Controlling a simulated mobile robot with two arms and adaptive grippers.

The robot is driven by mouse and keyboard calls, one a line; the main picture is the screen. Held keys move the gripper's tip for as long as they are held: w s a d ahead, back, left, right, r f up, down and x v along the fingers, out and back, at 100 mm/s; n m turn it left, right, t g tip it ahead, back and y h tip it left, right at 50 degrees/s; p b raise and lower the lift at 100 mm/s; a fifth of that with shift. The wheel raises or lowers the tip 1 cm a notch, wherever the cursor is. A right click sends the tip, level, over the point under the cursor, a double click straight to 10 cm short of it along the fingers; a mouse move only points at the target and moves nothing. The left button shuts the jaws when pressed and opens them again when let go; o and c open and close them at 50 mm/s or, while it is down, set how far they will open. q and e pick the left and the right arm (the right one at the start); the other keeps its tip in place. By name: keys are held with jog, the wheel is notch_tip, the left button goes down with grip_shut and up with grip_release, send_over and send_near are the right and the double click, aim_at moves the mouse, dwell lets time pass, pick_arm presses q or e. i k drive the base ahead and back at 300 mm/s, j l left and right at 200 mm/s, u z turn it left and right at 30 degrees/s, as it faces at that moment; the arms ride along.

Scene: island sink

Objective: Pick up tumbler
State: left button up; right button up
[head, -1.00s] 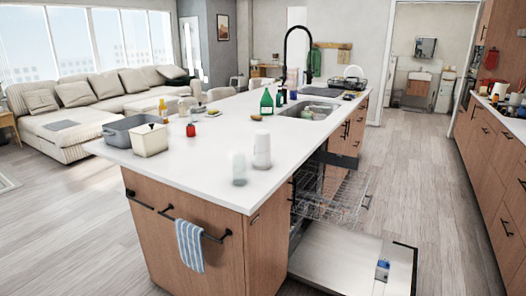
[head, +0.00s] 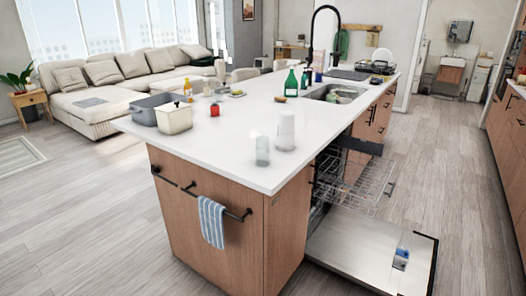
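A clear, pale glass (head: 262,150), which looks like the tumbler, stands upright on the near end of the white island counter (head: 225,150). A taller white cylinder (head: 286,131) stands just behind it to the right, a small gap apart. Neither of my grippers is in view, and nothing is touching the glass.
A grey bin (head: 148,108), a cream container (head: 174,118) and a red jar (head: 215,110) stand left on the counter. The dishwasher door (head: 350,255) lies open at the right, its rack (head: 362,185) pulled out. The floor (head: 75,220) left is clear.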

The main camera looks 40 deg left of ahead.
aim_at(285, 134)
jog(key=u, duration=0.2)
jog(key=i+l+u, duration=0.1)
jog(key=i+u, duration=0.3)
jog(key=i+l+u, duration=0.2)
jog(key=u, duration=0.25)
